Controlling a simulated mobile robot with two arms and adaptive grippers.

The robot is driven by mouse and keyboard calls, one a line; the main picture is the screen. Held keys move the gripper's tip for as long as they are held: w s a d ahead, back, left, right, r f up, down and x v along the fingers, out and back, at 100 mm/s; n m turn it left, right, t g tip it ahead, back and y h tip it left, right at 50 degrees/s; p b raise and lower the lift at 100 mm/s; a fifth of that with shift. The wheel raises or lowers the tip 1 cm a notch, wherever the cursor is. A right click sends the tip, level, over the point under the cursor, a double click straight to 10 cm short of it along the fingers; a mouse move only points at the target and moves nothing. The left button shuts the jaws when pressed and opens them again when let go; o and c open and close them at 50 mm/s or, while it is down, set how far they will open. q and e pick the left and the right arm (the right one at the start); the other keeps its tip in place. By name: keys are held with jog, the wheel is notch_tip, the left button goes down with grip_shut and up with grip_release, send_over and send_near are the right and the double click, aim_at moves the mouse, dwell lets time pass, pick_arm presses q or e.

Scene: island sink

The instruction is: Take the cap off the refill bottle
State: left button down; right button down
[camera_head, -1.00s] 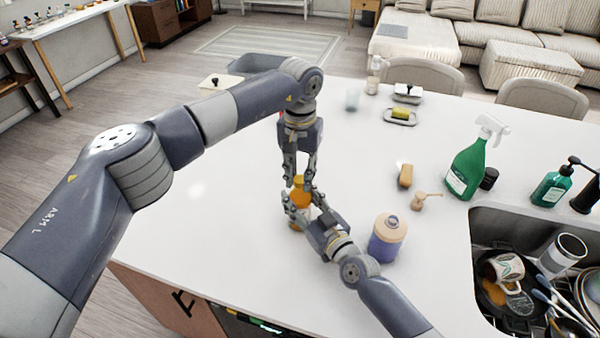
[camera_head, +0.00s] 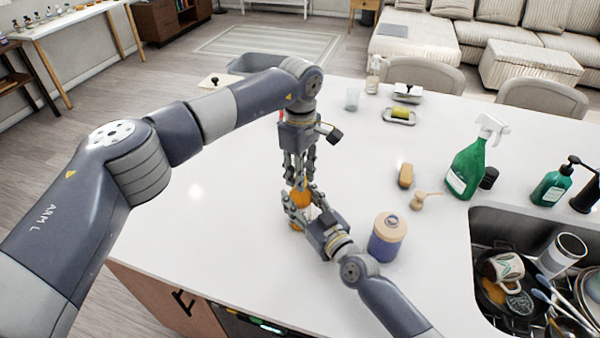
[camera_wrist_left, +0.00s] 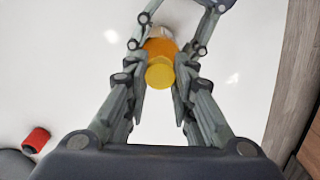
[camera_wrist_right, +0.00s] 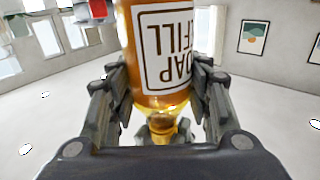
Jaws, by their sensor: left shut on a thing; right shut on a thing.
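The refill bottle (camera_head: 300,197) is orange and stands on the white counter, partly hidden by my grippers. Its white label with inverted letters shows in the right wrist view (camera_wrist_right: 172,45). My right gripper (camera_head: 298,206) is shut around the bottle's body from the side. My left gripper (camera_head: 299,179) points down from above and is shut on the bottle's yellow cap (camera_wrist_left: 160,73). The cap sits between the left fingers, in line with the bottle; whether it is still threaded on cannot be told.
A purple jar with a beige lid (camera_head: 387,238) stands close right of my right gripper. The sink (camera_head: 480,235) holds dishes. The counter's left part is clear.

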pick_arm(q)
jog(key=n, duration=0.5)
jog(key=shift+n, duration=0.4)
jog(key=n, duration=1)
jog(key=shift+n, duration=0.4)
jog(key=n, duration=0.7)
jog(key=shift+r, duration=0.1)
jog(key=n, duration=0.5)
jog(key=shift+w+n, duration=0.1)
jog(key=shift+n, duration=0.2)
jog(key=n, duration=1)
jog(key=shift+r, duration=0.15)
